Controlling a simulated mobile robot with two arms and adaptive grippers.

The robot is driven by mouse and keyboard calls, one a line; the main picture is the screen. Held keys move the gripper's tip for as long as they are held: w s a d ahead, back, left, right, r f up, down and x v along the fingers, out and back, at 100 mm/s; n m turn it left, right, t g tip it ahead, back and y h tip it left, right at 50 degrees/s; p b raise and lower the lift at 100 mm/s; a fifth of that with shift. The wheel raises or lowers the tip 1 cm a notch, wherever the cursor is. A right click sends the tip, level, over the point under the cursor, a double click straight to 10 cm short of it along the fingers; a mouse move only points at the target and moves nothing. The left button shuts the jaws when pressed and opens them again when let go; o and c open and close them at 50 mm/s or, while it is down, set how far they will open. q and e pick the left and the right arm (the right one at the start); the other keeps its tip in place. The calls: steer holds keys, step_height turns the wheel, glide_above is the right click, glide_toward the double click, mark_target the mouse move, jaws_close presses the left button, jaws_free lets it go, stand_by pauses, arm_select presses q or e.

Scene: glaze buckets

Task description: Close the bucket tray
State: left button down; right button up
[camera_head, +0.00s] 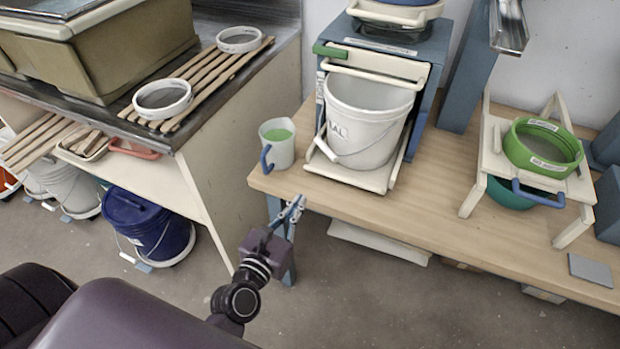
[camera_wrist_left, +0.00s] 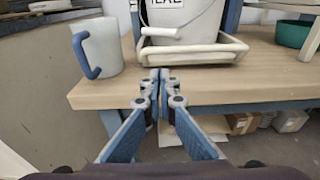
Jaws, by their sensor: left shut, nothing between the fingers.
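A cream bucket tray (camera_head: 345,176) sticks out from a blue cabinet (camera_head: 425,97) on the wooden table. A white bucket (camera_head: 372,128) with a wire handle stands on it. In the left wrist view the tray (camera_wrist_left: 190,55) lies just beyond my fingertips, with the bucket's lower part (camera_wrist_left: 180,27) on it. My left gripper (camera_head: 297,203) is at the table's front edge, below and left of the tray. Its fingers are together and hold nothing; they show also in the left wrist view (camera_wrist_left: 160,75). It looks apart from the tray. My right gripper is in neither view.
A mug with green contents (camera_head: 277,143) and a blue handle stands left of the tray. A green-rimmed sieve (camera_head: 543,146) sits on a cream stand at the right. The tabletop between tray and stand is clear. A left-hand bench (camera_head: 230,110) has slatted racks.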

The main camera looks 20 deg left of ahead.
arm_select(q)
steer(key=w, duration=0.3)
steer(key=w+p, duration=0.1)
steer(key=w, duration=0.3)
steer(key=shift+w+d+r, duration=0.15)
steer(key=shift+w+r, duration=0.05)
